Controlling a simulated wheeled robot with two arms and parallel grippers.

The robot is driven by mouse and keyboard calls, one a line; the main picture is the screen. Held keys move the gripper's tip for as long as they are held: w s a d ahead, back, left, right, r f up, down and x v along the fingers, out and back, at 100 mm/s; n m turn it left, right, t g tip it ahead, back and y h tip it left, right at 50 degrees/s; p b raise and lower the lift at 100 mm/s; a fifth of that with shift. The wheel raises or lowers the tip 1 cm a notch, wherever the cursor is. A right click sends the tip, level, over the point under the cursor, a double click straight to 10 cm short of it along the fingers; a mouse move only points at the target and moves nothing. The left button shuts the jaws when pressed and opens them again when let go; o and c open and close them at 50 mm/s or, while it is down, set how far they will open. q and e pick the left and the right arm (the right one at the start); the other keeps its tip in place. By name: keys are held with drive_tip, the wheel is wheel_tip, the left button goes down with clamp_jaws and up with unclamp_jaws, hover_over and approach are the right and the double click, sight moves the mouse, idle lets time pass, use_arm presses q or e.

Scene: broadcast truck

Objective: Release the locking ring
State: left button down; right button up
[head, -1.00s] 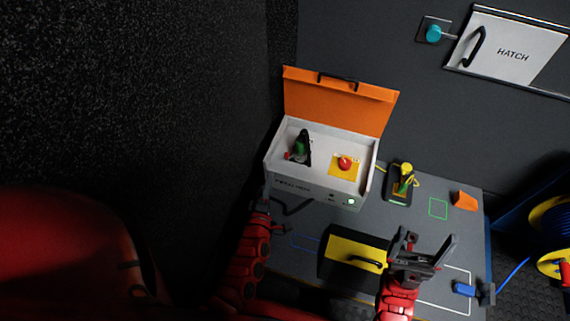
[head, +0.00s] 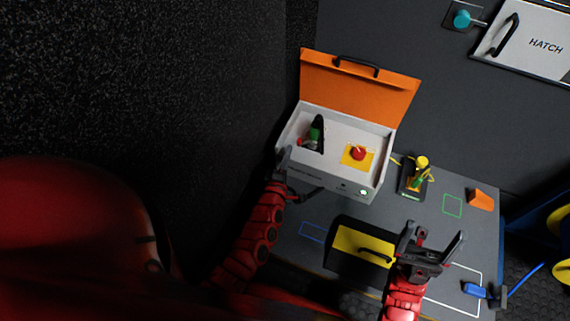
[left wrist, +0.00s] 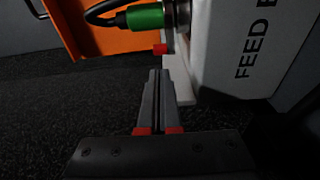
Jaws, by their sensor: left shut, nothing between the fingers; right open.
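A white box (head: 328,178) with its orange lid (head: 360,91) raised stands at the back of the table. Inside its left part is a green and black connector (head: 315,134). In the left wrist view, the green plug (left wrist: 146,17) with a black cable meets a grey metal ring (left wrist: 178,16), with a red tab (left wrist: 160,49) just below. My left gripper (head: 285,155) is at the box's left front corner, shut and empty; its fingertips (left wrist: 158,74) point at the red tab, apparently short of it. My right gripper (head: 436,245) is open and empty over the table's front right.
A red button on a yellow plate (head: 347,162) is in the box's right part. A yellow-fronted case (head: 362,244) stands in front. A yellow and green item on a black stand (head: 414,190), an orange block (head: 481,199) and a blue connector (head: 474,290) are to the right.

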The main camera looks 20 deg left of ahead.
use_arm(q)
drive_tip(key=w+b, duration=0.1)
drive_tip(key=w, duration=0.3)
drive_tip(key=shift+w+a, duration=0.15)
drive_tip(key=shift+a, duration=0.05)
drive_tip(key=shift+p, duration=0.35)
drive_tip(key=shift+s+d+r+n+y+p, duration=0.1)
drive_tip(key=shift+s+d+n+y+p, duration=0.15)
drive_tip(key=shift+n+y, duration=0.2)
drive_tip(key=shift+s+d+n+g+y+p, duration=0.15)
drive_tip(key=shift+d+n+g+y+p, duration=0.2)
drive_tip(key=shift+y, duration=0.3)
drive_tip(key=shift+s+d+n+g+y+p, duration=0.15)
drive_tip(key=shift+n+y+p, duration=0.15)
drive_tip(key=shift+y+p, duration=0.25)
